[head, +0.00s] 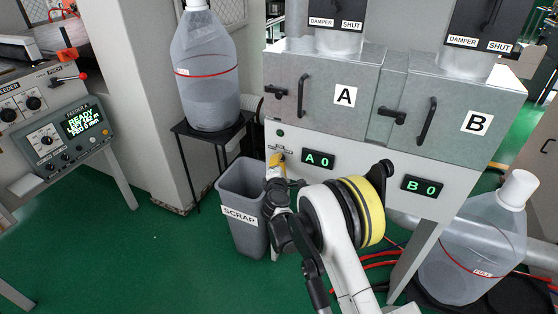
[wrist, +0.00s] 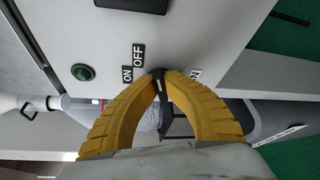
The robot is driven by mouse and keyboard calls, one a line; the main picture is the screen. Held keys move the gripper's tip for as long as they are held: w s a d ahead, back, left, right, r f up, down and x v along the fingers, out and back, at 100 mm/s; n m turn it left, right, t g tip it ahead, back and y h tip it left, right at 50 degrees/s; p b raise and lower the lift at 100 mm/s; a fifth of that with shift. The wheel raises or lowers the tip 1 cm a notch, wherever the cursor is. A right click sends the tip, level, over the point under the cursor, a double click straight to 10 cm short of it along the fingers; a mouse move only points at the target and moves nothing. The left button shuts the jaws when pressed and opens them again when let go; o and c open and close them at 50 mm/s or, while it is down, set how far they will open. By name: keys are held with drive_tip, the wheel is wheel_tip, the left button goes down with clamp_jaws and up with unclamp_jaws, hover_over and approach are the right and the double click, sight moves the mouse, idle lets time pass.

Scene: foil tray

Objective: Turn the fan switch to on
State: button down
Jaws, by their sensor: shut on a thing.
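The fan switch is a small black knob (wrist: 158,73) on the pale panel (wrist: 205,30), seen in the wrist view between my fingertips. An ON label (wrist: 127,75) and an OFF label (wrist: 138,55) sit just left of it. Another label (wrist: 196,73) is partly hidden by the right finger. My gripper's yellow fingers (wrist: 160,80) are shut on the knob. Its pointer direction is hard to tell. In the head view my gripper (head: 275,158) is at the panel's left part, below hopper A, and hides most of the switch.
A green lamp (wrist: 83,72) is beside the switch. Displays A 0 (head: 318,160) and B 0 (head: 422,186) are to its right. A grey scrap bin (head: 238,185) stands below left, and a large bottle (head: 205,85) on a black stand (head: 182,129) is left.

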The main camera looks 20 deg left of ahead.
drive_tip(key=shift+m+t+y, duration=0.4)
drive_tip(key=shift+m+t, duration=0.3)
drive_tip(key=shift+m, duration=0.9)
drive_tip(key=c, duration=1.5)
unclamp_jaws()
drive_tip(key=shift+w+f, duration=0.15)
drive_tip(key=v, duration=0.7)
drive_tip(key=shift+s, duration=0.25)
drive_tip(key=shift+d, duration=0.1)
